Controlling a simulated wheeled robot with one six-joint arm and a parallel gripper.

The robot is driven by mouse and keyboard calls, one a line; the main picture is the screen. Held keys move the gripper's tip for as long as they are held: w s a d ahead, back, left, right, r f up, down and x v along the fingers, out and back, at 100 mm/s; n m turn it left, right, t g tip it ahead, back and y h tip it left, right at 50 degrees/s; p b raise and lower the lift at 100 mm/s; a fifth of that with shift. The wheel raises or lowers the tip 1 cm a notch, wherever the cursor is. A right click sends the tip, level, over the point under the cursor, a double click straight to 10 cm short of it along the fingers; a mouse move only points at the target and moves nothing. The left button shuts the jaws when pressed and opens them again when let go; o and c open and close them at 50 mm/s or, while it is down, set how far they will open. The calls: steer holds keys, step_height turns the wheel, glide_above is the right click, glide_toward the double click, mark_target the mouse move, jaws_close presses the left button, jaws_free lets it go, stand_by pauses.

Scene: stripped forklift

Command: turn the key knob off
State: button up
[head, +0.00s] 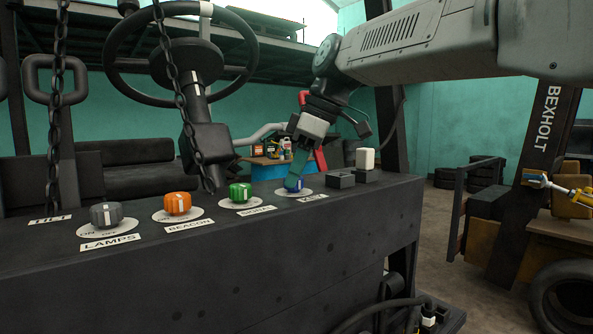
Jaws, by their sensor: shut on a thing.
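The blue key knob (294,187) stands on a pale round dial at the right of the row of knobs on the dark console (230,267). A label, partly readable as KEY, lies in front of it.
Green (240,192), orange (178,203) and grey (104,214) knobs stand left of the key knob. Black switch blocks (341,179) and a white-capped lever (365,159) stand close on its right. A steering wheel (178,55) and hanging chains (180,90) are behind and left.

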steer(key=shift+w, duration=0.1)
stand_by(0.4)
steer(key=o, duration=1)
steer(key=v, duration=0.8)
steer(key=shift+w, duration=0.1)
steer(key=s+d+f+m+h, duration=0.2)
steer(key=s+d+f+m, duration=0.5)
steer(key=s+f, duration=0.7)
steer(key=s+d+f+m+h, duration=0.2)
steer(key=s+d+f+m, duration=0.6)
steer(key=s+d+f, duration=0.4)
steer(key=s+f, duration=0.3)
steer(key=shift+s+d+f+m, duration=0.2)
steer(key=shift+d+f+m, duration=0.05)
steer(key=shift+f+m, duration=0.05)
